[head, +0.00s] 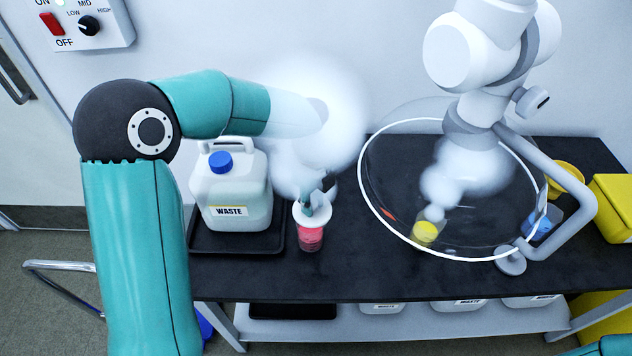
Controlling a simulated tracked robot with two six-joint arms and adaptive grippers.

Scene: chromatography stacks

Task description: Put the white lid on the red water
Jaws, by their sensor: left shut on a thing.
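The red water (310,238) is in a clear container on the black bench, to the right of the waste jug. The white lid (312,214) is at the top of this container; I cannot tell whether it is seated or just above the rim. My left gripper (314,203) comes down from above and is shut on the lid. White blur hides much of my left wrist. My right gripper is not in view; only a teal bit of my right arm shows at the bottom right corner.
A white waste jug (232,192) with a blue cap stands in a black tray (240,243) to the left. A clear round shield with a white rim (368,190) stands right, with a yellow-filled container (425,232) behind it. Yellow bins are far right. The front bench strip is clear.

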